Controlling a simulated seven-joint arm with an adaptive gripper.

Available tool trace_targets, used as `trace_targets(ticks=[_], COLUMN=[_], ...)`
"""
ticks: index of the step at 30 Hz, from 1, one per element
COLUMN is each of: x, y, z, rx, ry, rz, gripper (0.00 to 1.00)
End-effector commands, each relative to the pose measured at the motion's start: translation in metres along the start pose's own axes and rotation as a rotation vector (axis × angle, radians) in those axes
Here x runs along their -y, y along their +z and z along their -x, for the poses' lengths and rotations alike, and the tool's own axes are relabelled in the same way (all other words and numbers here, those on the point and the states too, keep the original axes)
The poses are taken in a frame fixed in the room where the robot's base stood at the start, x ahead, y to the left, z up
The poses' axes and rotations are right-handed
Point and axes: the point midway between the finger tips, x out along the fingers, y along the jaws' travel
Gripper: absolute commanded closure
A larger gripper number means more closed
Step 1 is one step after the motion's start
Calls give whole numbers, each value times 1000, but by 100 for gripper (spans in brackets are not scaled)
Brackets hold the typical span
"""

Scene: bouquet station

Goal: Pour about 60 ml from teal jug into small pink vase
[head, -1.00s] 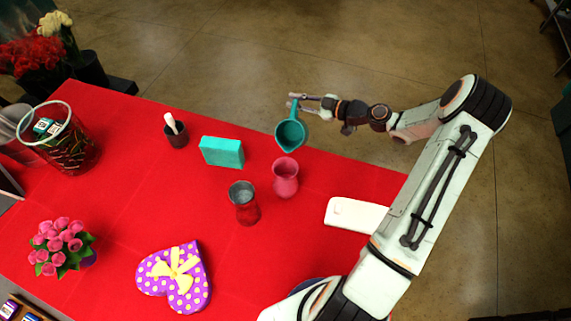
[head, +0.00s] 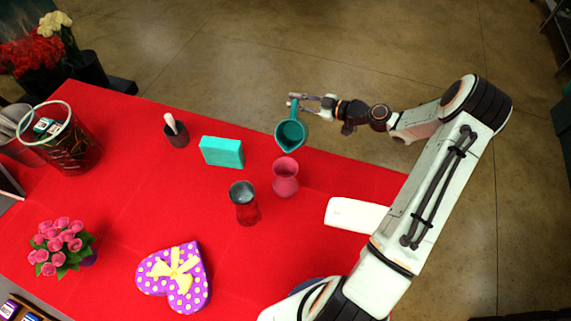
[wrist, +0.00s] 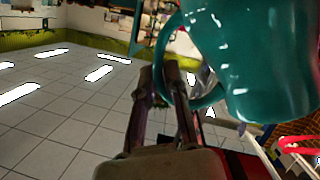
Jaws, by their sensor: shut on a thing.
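The teal jug (head: 291,134) is held above the table, its spout pointing down toward the small pink vase (head: 286,178) just below it. The jug looks tilted; I cannot see any stream or the liquid level. My gripper (head: 299,103) is shut on the jug's handle. In the wrist view the fingers (wrist: 168,88) close around the handle, and the jug body (wrist: 250,60) fills the upper right. The pink vase stands upright on the red table, its mouth open toward the jug. Its contents cannot be made out.
A grey-and-red glass vase (head: 244,203) stands close to the left of the pink vase. A teal box (head: 222,152), a dark cup with a pestle (head: 176,134) and a heart box (head: 175,279) lie further left. A white slab (head: 355,214) lies right on the red tablecloth (head: 120,200).

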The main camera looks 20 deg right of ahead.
Motion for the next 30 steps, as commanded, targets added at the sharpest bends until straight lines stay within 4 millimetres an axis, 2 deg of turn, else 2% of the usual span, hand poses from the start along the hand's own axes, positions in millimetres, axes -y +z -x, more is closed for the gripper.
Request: trace_targets(ticks=[20,25,30], x=[-1,-4,-11], y=[1,13,34], z=[-1,-6,-16], rx=[0,14,34], ry=[-4,-29,-75], rz=[-10,-77,-204], gripper=[100,100,100])
